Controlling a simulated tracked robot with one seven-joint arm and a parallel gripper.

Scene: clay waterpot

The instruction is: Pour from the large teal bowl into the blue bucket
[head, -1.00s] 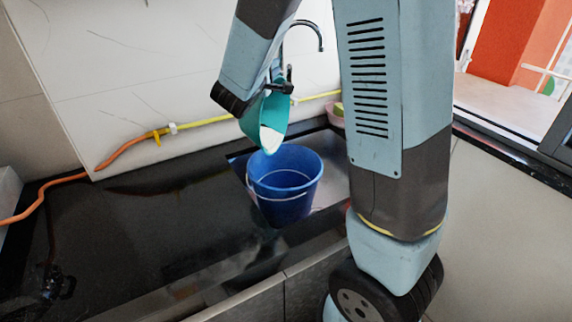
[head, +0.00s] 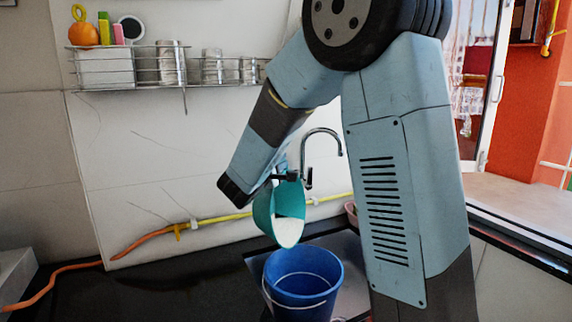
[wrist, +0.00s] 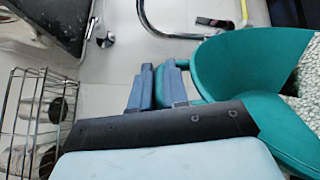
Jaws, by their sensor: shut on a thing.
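The large teal bowl (head: 263,208) hangs tilted from my gripper (head: 286,178), above the blue bucket. White grainy contents (head: 288,232) lie toward its lowered lip. No falling stream is visible.
A curved tap (head: 335,137) stands behind the bowl. A yellow and orange hose (head: 225,217) runs along the wall. A wire rack (head: 165,68) with jars hangs on the wall at upper left. The dark counter (head: 130,290) is clear left of the bucket.

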